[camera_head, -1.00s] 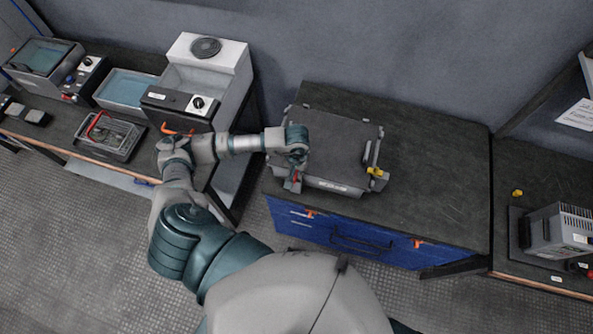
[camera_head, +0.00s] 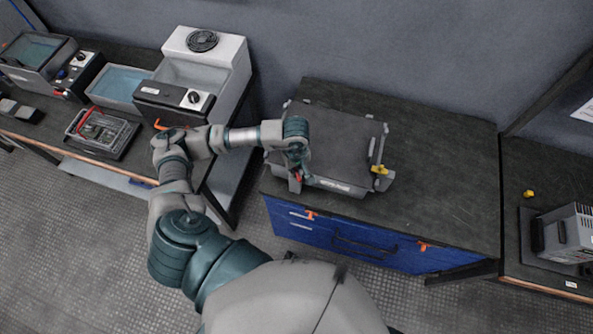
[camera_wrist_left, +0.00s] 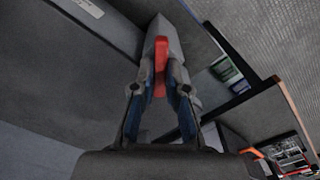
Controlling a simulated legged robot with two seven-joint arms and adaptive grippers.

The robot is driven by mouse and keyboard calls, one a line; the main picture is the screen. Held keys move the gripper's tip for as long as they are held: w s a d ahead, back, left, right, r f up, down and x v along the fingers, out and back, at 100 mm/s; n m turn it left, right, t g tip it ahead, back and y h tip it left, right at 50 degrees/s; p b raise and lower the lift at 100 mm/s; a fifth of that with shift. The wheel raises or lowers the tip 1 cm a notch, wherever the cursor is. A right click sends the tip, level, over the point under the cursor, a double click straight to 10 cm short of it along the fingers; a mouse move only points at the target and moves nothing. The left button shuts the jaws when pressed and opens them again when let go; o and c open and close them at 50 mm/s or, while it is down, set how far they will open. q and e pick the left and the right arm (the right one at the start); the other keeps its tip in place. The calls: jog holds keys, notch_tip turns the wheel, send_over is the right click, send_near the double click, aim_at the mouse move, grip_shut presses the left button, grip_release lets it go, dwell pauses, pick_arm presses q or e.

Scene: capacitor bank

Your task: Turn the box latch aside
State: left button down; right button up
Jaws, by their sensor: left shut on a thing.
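A grey box (camera_head: 335,145) with a flat lid sits on the dark top of the blue-fronted cabinet. Its red latch (camera_wrist_left: 160,66) shows in the left wrist view between the fingertips of my left gripper (camera_wrist_left: 162,85). My left gripper (camera_head: 297,178) is at the box's front left corner in the head view, pointing down, and is shut on the red latch. The fingers partly hide the latch. A yellow latch (camera_head: 380,170) shows on the box's right side. My right gripper is not in view.
The cabinet top (camera_head: 450,180) is clear to the right of the box. A grey machine with a dial (camera_head: 195,97) and a tray (camera_head: 103,133) stand on the left bench. A small yellow piece (camera_head: 528,194) and a grey device (camera_head: 572,235) are on the right bench.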

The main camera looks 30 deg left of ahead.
aim_at(296, 170)
pick_arm(q)
jog(key=n+b, duration=0.2)
jog(key=n, duration=0.1)
jog(key=shift+f+n, duration=0.15)
jog(key=shift+n, duration=0.25)
jog(key=n+b, duration=0.2)
jog(key=n, duration=0.2)
jog(key=shift+n+b, duration=0.35)
jog(key=shift+n, duration=0.75)
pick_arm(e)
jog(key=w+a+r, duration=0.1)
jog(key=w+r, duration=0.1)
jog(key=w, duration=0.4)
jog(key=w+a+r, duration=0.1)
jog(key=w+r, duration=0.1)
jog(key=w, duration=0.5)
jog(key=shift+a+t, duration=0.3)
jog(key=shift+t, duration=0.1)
pick_arm(q)
jog(key=shift+r, duration=0.2)
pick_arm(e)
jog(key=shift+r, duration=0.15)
pick_arm(q)
jog(key=c, duration=1.2)
grip_release()
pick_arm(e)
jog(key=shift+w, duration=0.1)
